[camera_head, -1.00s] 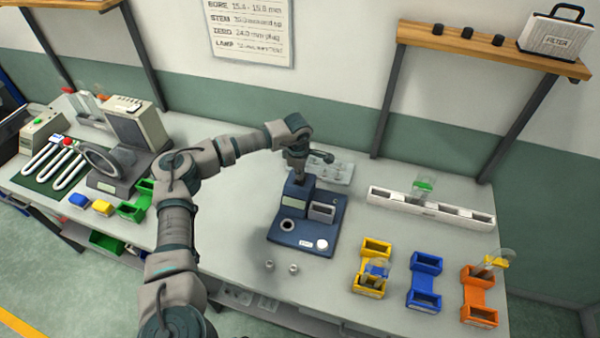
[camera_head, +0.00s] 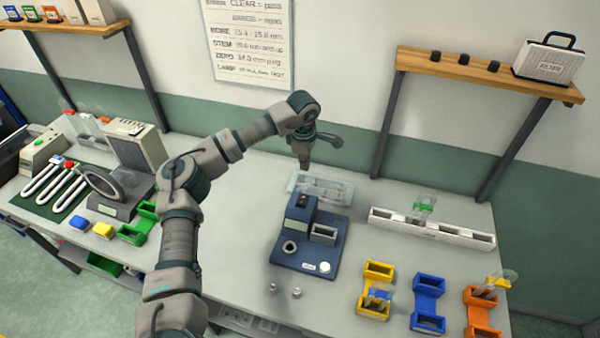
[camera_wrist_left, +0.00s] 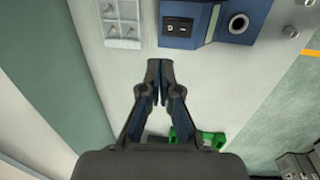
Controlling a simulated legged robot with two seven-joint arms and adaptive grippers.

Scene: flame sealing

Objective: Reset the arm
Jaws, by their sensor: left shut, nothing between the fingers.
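My left gripper (camera_head: 304,163) is raised above the back of the bench, behind the dark blue device (camera_head: 312,240). It points down, and its fingers are closed with nothing between them. The left wrist view shows the two fingertips (camera_wrist_left: 160,70) together over bare bench top. The same blue device (camera_wrist_left: 190,38) lies at the top of that view, apart from the fingers. A clear tray with compartments (camera_head: 322,188) sits behind the device, and it also shows in the left wrist view (camera_wrist_left: 122,22). My right gripper is not in view.
A white rack (camera_head: 430,227) with a green-marked piece stands at the right. Yellow (camera_head: 378,272), blue (camera_head: 428,290) and orange (camera_head: 480,302) holders sit at the front right. Two small metal pieces (camera_head: 297,292) lie before the device. A wooden shelf (camera_head: 480,70) hangs at the back right.

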